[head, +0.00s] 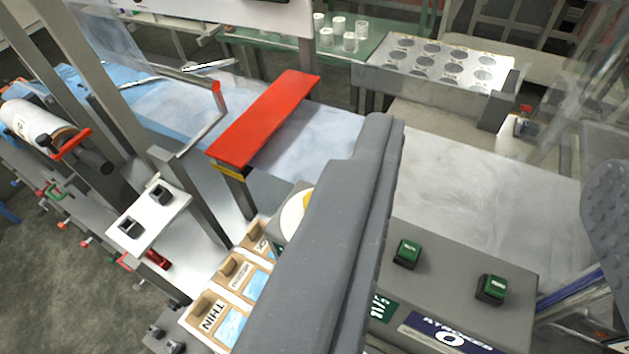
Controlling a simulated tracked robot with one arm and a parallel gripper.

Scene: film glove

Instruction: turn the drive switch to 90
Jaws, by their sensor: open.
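No control in view is readably marked as the drive switch. Two green square switches, one on the left (406,253) and one on the right (491,289), sit on a grey control box (462,265). A dark blue label with a white 0 (450,338) is on the box's front, cut by the lower edge. A round white and yellow part (294,214) is half hidden behind my left finger. My gripper (492,148) is open and empty, its left finger crossing the middle and its right finger at the right edge. The left finger hides part of the box.
A red bar (265,118) spans the film bed left of my finger. A white plate with two black switches (146,209) and wooden boxes, one marked THIN (212,317), stand lower left. A tray with round holes (435,65) is at the back. A pale flat surface (480,180) is clear.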

